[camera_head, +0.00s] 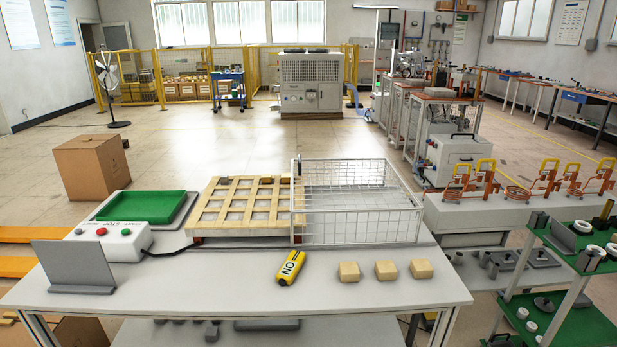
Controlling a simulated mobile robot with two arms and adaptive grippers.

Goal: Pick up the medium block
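Three tan blocks sit in a row at the right front of the white table: a left block (349,272), a middle block (386,271) and a right block (421,269). They stand apart with small gaps. They look close in size, the right one perhaps slightly larger. I cannot tell for sure which is the medium one. Nothing touches or covers them. Neither of my grippers can be made out in the head view.
On the white table (220,292) are a yellow "ON" device (291,267), wire basket (360,228), wooden lattice tray (205,228), green tray (141,207), button box (112,241) and grey stand (74,267). A green-shelved rack (560,325) stands right. The table front is mostly clear.

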